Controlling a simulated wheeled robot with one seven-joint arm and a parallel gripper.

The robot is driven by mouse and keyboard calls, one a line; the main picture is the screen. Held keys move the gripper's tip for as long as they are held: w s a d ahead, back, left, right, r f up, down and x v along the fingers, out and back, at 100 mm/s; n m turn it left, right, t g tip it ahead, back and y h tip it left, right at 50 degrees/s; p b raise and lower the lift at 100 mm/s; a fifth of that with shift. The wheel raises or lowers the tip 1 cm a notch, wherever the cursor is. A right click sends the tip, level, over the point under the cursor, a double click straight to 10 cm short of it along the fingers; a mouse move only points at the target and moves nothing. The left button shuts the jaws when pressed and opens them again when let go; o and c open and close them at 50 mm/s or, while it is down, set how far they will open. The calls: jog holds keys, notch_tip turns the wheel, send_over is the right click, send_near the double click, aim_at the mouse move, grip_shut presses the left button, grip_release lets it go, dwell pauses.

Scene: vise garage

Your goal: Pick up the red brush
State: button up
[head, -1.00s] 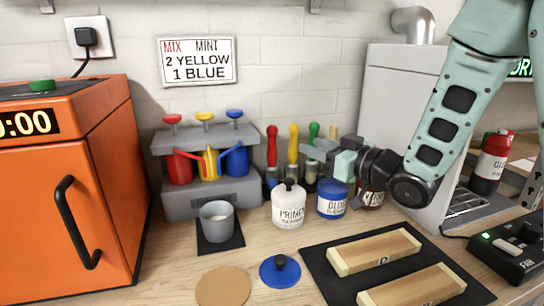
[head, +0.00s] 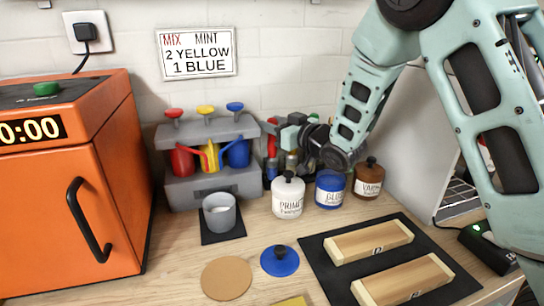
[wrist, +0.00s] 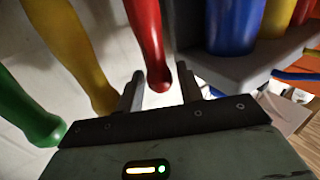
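The red brush (head: 271,147) stands upright behind the jars, right of the grey paint dispenser, its handle partly covered by my gripper. In the wrist view the red handle (wrist: 148,40) reaches down between my fingers, with a gap on both sides. My gripper (wrist: 159,72) is open around the handle's end and holds nothing. In the head view my gripper (head: 270,127) is at the height of the upper handle. The yellow brush handle (wrist: 75,45) and green brush handle (wrist: 28,110) are to the left in the wrist view; my gripper mostly hides them in the head view.
The grey dispenser (head: 215,188) with red, yellow and blue cans stands close left of the brushes. A white primer jar (head: 288,199), a blue gloss jar (head: 329,190) and a brown jar (head: 368,180) stand in front and to the right. An orange oven (head: 70,200) is far left.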

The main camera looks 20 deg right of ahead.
jog(key=shift+w+a, duration=0.25)
jog(key=shift+w, duration=0.25)
jog(key=c, duration=0.8)
jog(key=shift+o, duration=0.2)
